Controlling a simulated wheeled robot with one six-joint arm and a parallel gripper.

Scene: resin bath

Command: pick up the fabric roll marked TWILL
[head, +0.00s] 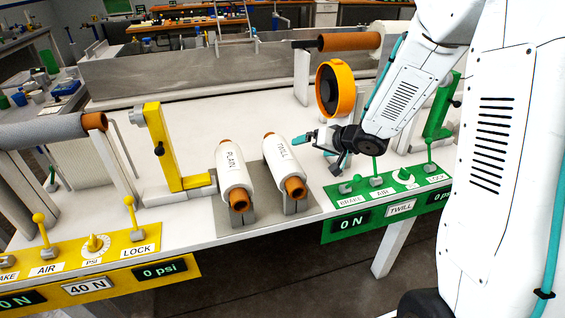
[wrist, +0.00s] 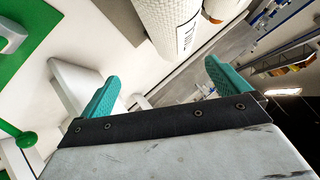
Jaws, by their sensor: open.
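The white fabric roll marked TWILL (head: 282,160) lies on a grey stand in the middle of the table, with a brown core showing at its ends. The similar roll marked PLAIN (head: 232,170) lies to its left. My gripper (head: 306,141) is just right of the TWILL roll in the head view, apart from it. In the wrist view my gripper (wrist: 160,85) has its teal fingers spread wide with nothing between them. The TWILL roll (wrist: 172,25) shows beyond the fingers at the top, its lettering partly visible.
A yellow control panel (head: 110,262) with levers stands at the left, and a green panel (head: 385,209) at the right. A yellow bracket (head: 158,145) rises left of the rolls. An orange ring (head: 338,88) and a grey trough (head: 190,72) are behind.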

